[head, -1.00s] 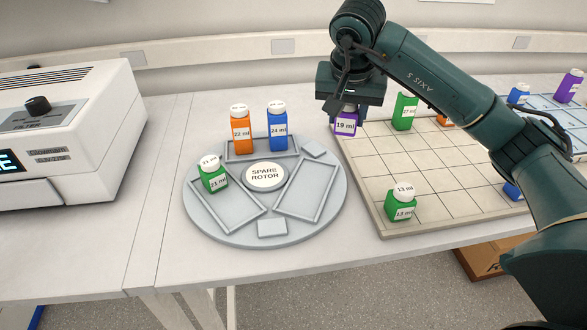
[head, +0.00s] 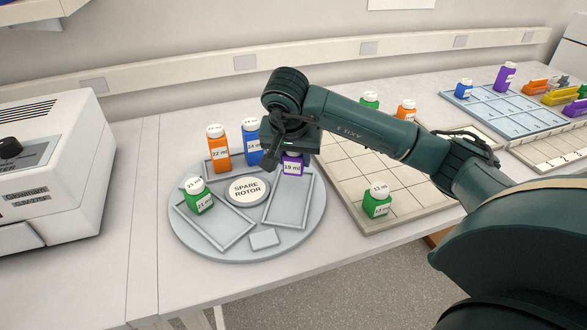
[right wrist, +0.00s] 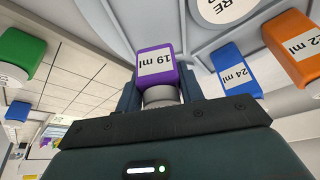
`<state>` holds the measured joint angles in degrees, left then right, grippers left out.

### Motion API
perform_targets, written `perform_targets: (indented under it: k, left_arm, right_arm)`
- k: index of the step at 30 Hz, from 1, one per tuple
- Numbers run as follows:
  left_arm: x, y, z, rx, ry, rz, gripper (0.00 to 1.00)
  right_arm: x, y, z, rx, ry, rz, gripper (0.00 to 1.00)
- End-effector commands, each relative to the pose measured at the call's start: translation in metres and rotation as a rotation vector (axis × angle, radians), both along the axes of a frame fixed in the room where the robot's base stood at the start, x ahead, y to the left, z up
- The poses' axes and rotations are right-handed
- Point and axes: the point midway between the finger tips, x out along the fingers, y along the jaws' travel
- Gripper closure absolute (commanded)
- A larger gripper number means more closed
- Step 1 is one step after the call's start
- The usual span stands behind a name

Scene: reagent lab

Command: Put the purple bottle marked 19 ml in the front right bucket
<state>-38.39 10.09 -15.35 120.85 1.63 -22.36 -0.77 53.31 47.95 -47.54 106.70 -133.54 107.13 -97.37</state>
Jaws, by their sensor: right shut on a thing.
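My left gripper is not in view.
An orange bottle marked 22 ml (head: 218,151) and a blue bottle marked 24 ml (head: 250,147) stand in the back bucket. A green bottle marked 21 ml (head: 198,197) stands at the front left bucket. A green bottle (head: 377,204) stands on the gridded board (head: 401,223) to the right.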

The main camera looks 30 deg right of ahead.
Motion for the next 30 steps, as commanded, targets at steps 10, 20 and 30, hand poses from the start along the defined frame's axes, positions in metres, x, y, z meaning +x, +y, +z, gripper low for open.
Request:
perform_targets:
  k: [10,20,30]
  left_arm:
    - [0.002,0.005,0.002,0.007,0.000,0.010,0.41]
    - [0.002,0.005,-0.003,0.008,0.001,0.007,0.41]
    - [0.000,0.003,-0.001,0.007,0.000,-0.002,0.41]
  right_arm:
    - [0.000,0.000,-0.036,0.000,0.001,0.001,0.85]
    - [0.000,0.000,-0.041,0.000,0.000,0.001,0.85]
    - [0.000,0.000,-0.039,0.000,0.002,0.001,0.41]
